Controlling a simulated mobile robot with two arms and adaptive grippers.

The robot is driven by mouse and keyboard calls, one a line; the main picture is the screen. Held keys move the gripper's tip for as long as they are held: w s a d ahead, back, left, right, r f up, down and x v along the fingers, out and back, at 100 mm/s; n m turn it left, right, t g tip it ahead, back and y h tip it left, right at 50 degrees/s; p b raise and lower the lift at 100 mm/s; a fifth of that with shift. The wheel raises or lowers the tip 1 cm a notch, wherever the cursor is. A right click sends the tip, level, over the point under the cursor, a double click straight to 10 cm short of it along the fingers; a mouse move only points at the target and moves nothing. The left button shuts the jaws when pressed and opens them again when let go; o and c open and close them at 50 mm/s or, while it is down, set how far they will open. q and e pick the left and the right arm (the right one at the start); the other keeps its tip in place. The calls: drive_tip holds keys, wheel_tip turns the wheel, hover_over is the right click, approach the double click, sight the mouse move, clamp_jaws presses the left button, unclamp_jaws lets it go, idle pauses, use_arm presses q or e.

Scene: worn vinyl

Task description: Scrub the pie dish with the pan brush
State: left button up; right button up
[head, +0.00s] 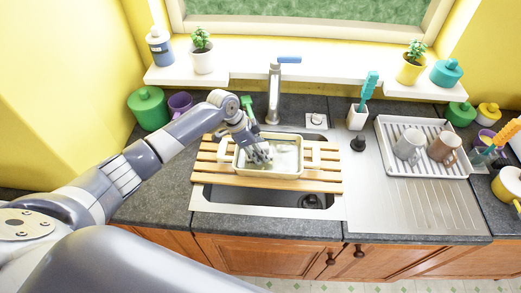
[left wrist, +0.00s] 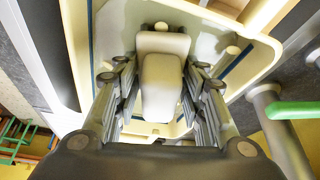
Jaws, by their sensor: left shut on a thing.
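The pie dish (head: 292,173) is a cream rectangular dish with a handle at each end. It sits on the slatted wooden rack (head: 315,186) across the sink. My left gripper (head: 260,154) reaches down into the left half of the dish. In the left wrist view, the gripper (left wrist: 160,105) is shut on a pale, blocky thing, the pan brush (left wrist: 162,85). The dish (left wrist: 255,55) lies beneath it there. The brush's lower side is hidden, so I cannot tell whether it touches the dish floor. My right gripper is not in view.
The tap (head: 273,95) stands behind the dish. A green item (head: 247,104) shows behind my left wrist. To the right are a holder (head: 356,118) with a teal brush and a white drying tray (head: 388,129) with two mugs. The steel drainboard (head: 405,207) in front is clear.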

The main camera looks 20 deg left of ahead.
sight(266, 143)
use_arm(q)
drive_tip(key=shift+s+a, duration=0.2)
drive_tip(key=shift+a, duration=0.4)
drive_tip(key=shift+w+f+b, duration=0.15)
drive_tip(key=shift+w+b, duration=0.45)
drive_tip(key=shift+w, duration=0.05)
drive_tip(key=shift+w+a, duration=0.1)
drive_tip(key=shift+w, duration=0.25)
drive_tip(key=shift+d, duration=0.7)
drive_tip(key=shift+w+d, duration=0.25)
drive_tip(key=shift+d, duration=0.45)
drive_tip(key=shift+w+d, duration=0.2)
drive_tip(key=shift+d, duration=0.45)
